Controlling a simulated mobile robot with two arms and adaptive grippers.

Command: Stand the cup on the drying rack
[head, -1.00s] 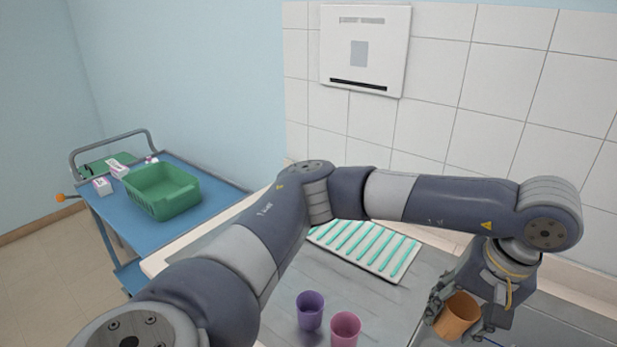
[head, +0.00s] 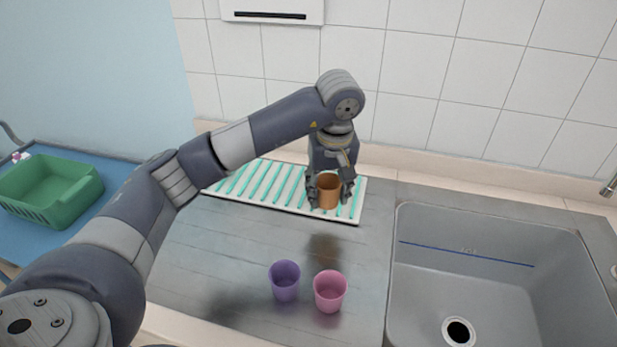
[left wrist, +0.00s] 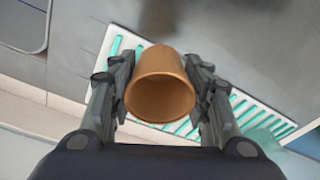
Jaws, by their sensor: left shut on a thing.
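The orange-brown cup (head: 329,192) is upright between the fingers of my left gripper (head: 329,188), which is shut on it. The cup appears over the right end of the drying rack (head: 232,193), a white tray with teal ribs; I cannot tell whether its base touches the rack. In the left wrist view the cup (left wrist: 160,86) sits between the two fingers, its open mouth toward the camera, with the rack (left wrist: 275,122) behind it. My right gripper is not in view.
A purple cup (head: 285,281) and a pink cup (head: 329,291) stand on the grey counter (head: 210,260) in front of the rack. A sink (head: 480,285) lies to the right. A green basket (head: 50,190) is on a blue trolley at the left.

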